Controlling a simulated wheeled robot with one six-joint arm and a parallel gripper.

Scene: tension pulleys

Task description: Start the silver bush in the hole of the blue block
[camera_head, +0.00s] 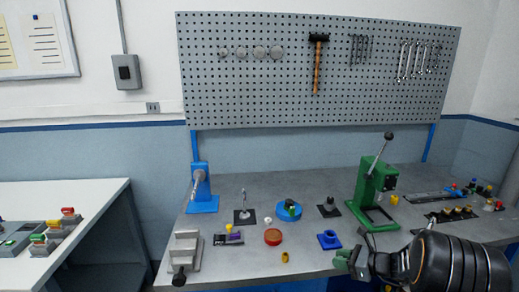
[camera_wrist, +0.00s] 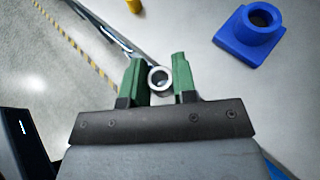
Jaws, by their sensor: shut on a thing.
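In the wrist view the silver bush (camera_wrist: 160,79), a short ring with an open bore, sits between the green fingers of my gripper (camera_wrist: 157,82). The gripper is shut on it and holds it near the table's front edge. The blue block (camera_wrist: 249,35), a square base with a round raised collar and a dark hole, stands on the table, apart from the bush, up and to the right. In the head view the blue block (camera_head: 329,240) is left of and above my gripper (camera_head: 345,260). The bush cannot be made out there.
A yellow bush (camera_head: 285,257) stands left of the blue block near the front edge. A green lever press (camera_head: 376,190) rises behind my arm, and a grey stepped block (camera_head: 184,250) stands at the left. The table between holds small clear gaps.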

